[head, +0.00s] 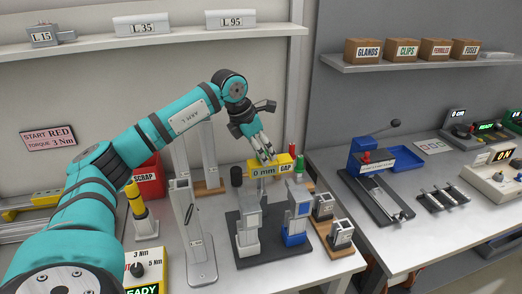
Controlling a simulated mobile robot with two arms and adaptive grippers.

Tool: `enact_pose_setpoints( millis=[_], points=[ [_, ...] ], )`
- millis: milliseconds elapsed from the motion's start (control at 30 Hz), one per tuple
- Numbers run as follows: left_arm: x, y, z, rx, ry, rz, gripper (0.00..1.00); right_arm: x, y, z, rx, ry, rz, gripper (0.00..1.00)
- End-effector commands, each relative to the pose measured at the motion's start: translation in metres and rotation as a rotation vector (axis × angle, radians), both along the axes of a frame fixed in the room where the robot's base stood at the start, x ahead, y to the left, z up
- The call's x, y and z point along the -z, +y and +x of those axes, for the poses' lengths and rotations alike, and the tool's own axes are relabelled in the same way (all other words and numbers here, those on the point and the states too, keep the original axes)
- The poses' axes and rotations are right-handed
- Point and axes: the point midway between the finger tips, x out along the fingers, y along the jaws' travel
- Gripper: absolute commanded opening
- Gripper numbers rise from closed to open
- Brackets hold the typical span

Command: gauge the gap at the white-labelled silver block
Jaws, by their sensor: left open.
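A yellow gap gauge (283,171) with a display reading 0 mm and the word GAP stands at the back of the bench. My left gripper (265,157) is open just above the gauge, with its fingertips close to the gauge's top; I cannot tell whether they touch it. A silver block (248,238) stands upright on a dark base plate (270,252), in front of the gauge. A silver and blue block (296,228) stands to its right on the same plate. A white label is too small to make out for certain. My right gripper is not in view.
A tall grey stand (187,235) is left of the plate. Two small silver-and-dark blocks (323,206) (341,234) sit at its right. A yellow-topped tool (135,200), a red scrap bin (150,180) and a yellow torque box (146,268) are further left. A second bench (425,235) is on the right.

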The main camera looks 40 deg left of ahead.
Motion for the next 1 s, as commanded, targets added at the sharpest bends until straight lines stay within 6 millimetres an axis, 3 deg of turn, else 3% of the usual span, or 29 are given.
enact_pose_setpoints(
  millis=[400,600,1000],
  points=[
    [-0.075,0.012,-0.027,-0.001,-0.006,-0.001,0.56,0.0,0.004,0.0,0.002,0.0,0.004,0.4],
    [-0.101,0.016,-0.038,-0.001,-0.005,0.0,0.56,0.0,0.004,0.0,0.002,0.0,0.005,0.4],
    [-0.108,0.017,-0.041,-0.001,-0.003,-0.001,0.56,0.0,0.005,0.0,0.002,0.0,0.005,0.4]
  ],
)
